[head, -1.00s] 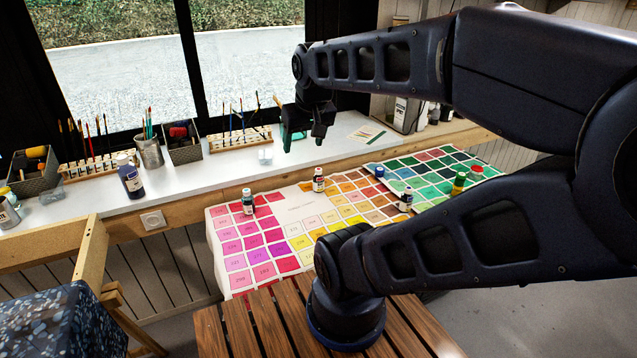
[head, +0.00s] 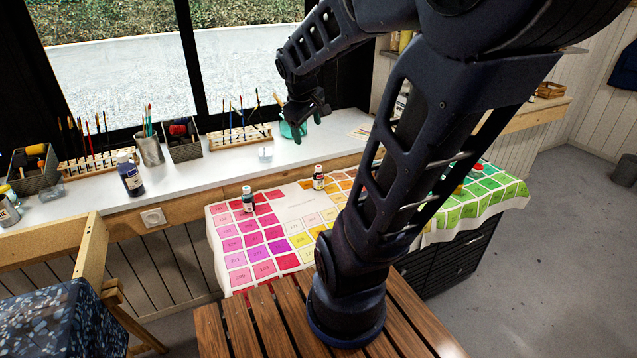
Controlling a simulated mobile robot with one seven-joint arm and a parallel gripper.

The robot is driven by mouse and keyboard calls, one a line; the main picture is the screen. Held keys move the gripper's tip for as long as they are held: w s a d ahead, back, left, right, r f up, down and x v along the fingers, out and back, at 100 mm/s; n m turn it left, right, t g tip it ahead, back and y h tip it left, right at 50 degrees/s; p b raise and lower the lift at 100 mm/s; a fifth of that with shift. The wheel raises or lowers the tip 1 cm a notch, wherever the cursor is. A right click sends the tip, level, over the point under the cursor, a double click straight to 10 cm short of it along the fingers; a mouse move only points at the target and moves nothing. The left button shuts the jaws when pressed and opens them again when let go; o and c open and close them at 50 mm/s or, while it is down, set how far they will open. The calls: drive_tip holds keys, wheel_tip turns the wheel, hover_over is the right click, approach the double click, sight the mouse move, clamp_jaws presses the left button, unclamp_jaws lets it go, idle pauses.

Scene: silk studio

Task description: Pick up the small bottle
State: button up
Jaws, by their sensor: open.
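A larger dark bottle (head: 130,177) stands on the white sill at the left; I cannot tell which one the task means. My gripper (head: 306,119) hangs open and empty above the sill's back part, apart from the bottles, pointing down. My arm hides the middle-right of the chart.
The colour chart (head: 285,233) covers the cabinet top. Brush racks (head: 240,136), a brush cup (head: 150,150), a grey bin (head: 184,140), a clear small glass (head: 265,153) and a teal jar (head: 292,127) line the sill (head: 215,168). A wooden frame (head: 88,255) stands at left.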

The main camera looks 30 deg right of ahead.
drive_tip(key=w+d+f+n+h, duration=0.1)
drive_tip(key=w+d+f+n, duration=0.35)
drive_tip(key=w, duration=0.35)
drive_tip(key=n+g, duration=0.1)
drive_tip(key=n, duration=1.5)
hover_over(317, 171)
drive_tip(key=s+a, duration=0.2)
wheel_tip(317, 171, down, 24)
drive_tip(key=shift+w+x, duration=0.1)
drive_tip(key=shift+x, duration=2.45)
drive_tip(key=shift+w+x, duration=0.15)
drive_tip(key=shift+x, duration=2.4)
drive_tip(key=shift+c, duration=0.2)
drive_tip(key=c, duration=1.1)
